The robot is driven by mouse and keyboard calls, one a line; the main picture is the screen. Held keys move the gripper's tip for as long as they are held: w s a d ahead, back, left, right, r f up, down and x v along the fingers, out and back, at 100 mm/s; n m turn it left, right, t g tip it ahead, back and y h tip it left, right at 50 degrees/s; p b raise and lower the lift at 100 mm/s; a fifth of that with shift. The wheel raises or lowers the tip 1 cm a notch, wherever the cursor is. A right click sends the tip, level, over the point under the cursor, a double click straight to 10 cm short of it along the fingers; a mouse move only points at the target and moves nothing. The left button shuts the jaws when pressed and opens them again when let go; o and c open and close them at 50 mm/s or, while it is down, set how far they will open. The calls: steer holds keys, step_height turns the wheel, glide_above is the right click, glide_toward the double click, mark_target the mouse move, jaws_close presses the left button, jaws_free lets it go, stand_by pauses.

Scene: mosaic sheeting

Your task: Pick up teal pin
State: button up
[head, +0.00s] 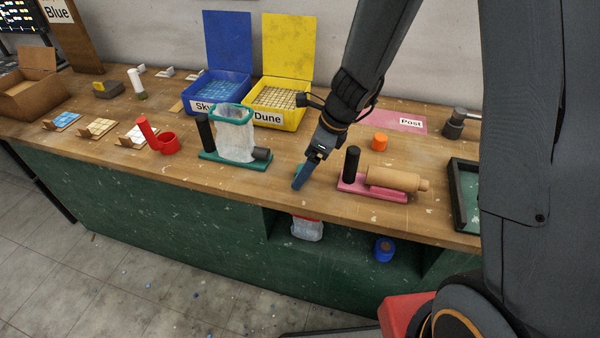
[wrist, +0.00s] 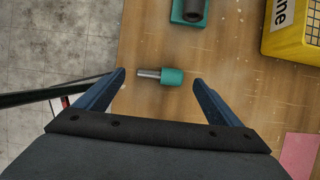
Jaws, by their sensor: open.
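The teal pin (wrist: 173,77) lies on its side on the wooden worktop (wrist: 150,40). It has a thick teal head on the right and a thin metal shaft pointing left in the wrist view. My gripper (wrist: 159,78) is open, with one blue finger to each side of the pin, and nothing is held. Whether the fingertips are down at the pin's height I cannot tell. In the head view my gripper (head: 299,184) points down near the worktop's front edge and largely hides the pin.
A teal stand (head: 230,160) with a clear bag (head: 235,135) is left of my gripper. A pink stand (head: 372,190) with a black post and a tan roller (head: 395,179) is close on the right. The yellow Dune box (head: 275,110) and an orange cylinder (head: 379,141) are behind.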

steer(key=shift+x, duration=1.65)
